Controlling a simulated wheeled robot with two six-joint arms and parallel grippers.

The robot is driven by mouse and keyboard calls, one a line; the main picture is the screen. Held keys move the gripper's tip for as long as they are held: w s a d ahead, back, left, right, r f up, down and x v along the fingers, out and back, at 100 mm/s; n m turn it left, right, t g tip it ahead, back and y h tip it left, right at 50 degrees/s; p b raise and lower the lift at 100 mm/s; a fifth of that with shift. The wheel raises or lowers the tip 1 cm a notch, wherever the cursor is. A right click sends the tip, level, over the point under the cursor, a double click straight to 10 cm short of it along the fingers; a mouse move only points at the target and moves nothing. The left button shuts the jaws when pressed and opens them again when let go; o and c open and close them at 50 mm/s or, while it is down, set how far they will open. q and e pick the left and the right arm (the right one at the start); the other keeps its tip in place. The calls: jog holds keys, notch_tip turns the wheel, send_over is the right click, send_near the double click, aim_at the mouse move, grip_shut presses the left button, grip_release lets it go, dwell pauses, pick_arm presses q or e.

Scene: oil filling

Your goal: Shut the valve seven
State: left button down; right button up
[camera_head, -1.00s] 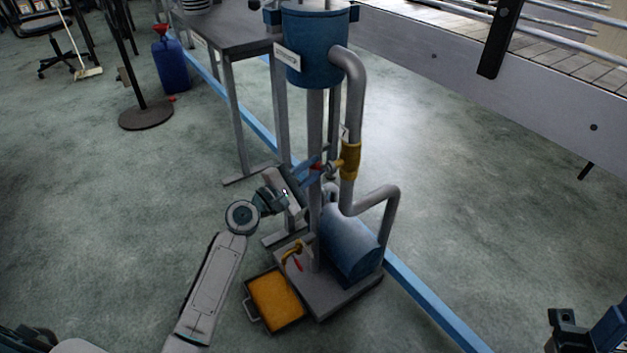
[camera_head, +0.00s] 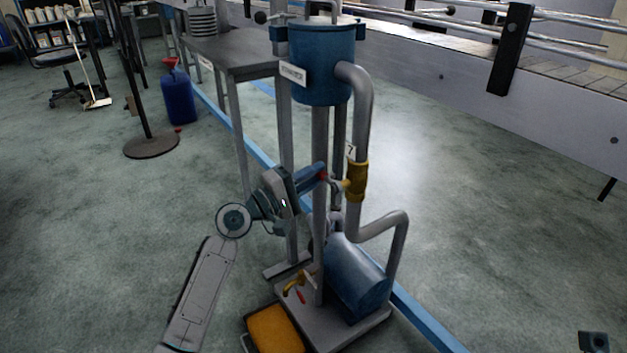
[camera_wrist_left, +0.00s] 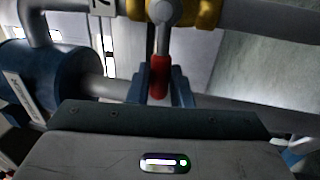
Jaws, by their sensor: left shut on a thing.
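Valve seven (camera_head: 357,183) has a yellow body on the grey vertical pipe, below a small "7" label (camera_head: 350,152). Its red-gripped handle (camera_wrist_left: 158,76) points toward my left wrist camera, and its red end also shows in the head view (camera_head: 323,177). My left gripper (camera_head: 318,176) reaches in from the left and is shut on the red handle. In the left wrist view its two blue fingers (camera_wrist_left: 163,88) stand on either side of the handle. A small part of my right gripper (camera_head: 593,342) shows at the bottom right, apart from the valve; its jaws are unclear.
A blue tank (camera_head: 322,60) tops the stand, with a blue motor-like cylinder (camera_head: 357,278) below. A lower yellow tap (camera_head: 294,284) with a red handle sits above an orange-filled tray (camera_head: 273,330). A grey table (camera_head: 235,52) stands behind. Floor at right is clear.

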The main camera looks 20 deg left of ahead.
dwell(0.3)
pick_arm(q)
jog(key=c, duration=1.3)
grip_release()
jog(key=shift+s, duration=0.1)
jog(key=v, duration=1)
jog(key=shift+s+a+b, duration=0.2)
jog(key=shift+a+b, duration=0.05)
jog(key=shift+b, duration=0.1)
